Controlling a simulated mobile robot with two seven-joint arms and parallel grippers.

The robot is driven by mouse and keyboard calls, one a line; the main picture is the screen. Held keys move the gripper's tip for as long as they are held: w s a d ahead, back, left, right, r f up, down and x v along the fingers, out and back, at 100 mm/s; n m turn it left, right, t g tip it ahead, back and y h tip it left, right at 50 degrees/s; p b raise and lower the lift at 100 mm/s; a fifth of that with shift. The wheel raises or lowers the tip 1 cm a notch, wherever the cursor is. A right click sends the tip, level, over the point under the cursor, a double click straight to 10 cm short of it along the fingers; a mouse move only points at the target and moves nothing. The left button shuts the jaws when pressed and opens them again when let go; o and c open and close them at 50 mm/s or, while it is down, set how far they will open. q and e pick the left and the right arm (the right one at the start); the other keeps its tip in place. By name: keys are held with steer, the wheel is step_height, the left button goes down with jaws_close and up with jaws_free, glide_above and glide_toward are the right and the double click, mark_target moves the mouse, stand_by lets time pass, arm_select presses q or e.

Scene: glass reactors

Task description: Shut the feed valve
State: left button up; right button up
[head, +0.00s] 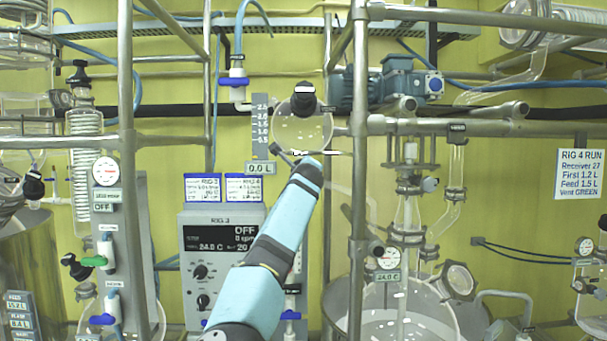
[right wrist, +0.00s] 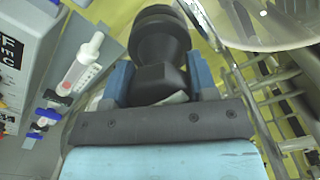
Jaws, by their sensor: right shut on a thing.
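My right arm comes up from the bottom middle of the head view. Its gripper (head: 308,160) is just below a round glass vessel (head: 298,130) with a black cap, beside a scale and a 0.0 L readout. In the right wrist view my right gripper (right wrist: 160,85) is shut on a black ribbed knob (right wrist: 160,45), its square base between the blue fingers. I cannot tell for sure that this knob is the feed valve's handle. No label marks it, and the arm hides what lies behind. My left gripper is not in view.
A white valve with a blue handle (head: 232,82) hangs at upper left. Metal uprights (head: 359,150) stand close right of my arm. The RIG 3 control box (head: 221,265) is to its left. A glass reactor (head: 400,310) stands at lower right. A rig note (head: 580,174) hangs far right.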

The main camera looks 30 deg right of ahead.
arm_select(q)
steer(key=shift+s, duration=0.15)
arm_select(e)
steer(key=shift+f+m, duration=0.15)
steer(key=shift+m, duration=7.75)
steer(key=o, duration=0.9)
steer(key=shift+m, duration=0.3)
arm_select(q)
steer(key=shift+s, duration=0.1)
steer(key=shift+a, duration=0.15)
arm_select(e)
steer(key=shift+s, duration=0.1)
